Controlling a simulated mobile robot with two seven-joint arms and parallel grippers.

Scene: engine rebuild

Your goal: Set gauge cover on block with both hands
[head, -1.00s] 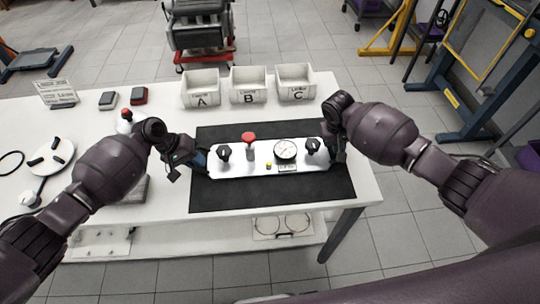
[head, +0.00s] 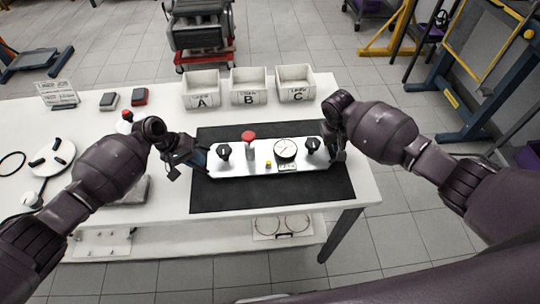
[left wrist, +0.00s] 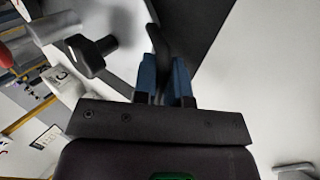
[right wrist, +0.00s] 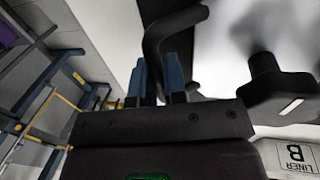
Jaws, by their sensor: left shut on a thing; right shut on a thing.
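The gauge cover (head: 262,172) is a long silver plate with black knobs, a red-capped post and a round white dial gauge. It is at the black mat in the head view; whether it touches the mat I cannot tell. My left gripper (head: 197,160) is shut on the black handle (left wrist: 158,42) at the cover's left end. My right gripper (head: 337,153) is shut on the black handle (right wrist: 152,42) at its right end. The fingers show around both handles in the wrist views. No block is clearly seen under the cover.
The black mat (head: 270,198) lies on a white table (head: 85,125). Bins A (head: 202,101), B (head: 248,98) and C (head: 295,95) stand behind it. A dark engine-like unit (head: 200,25) on a red stand is on the floor beyond. A white disc part (head: 50,157) lies at left.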

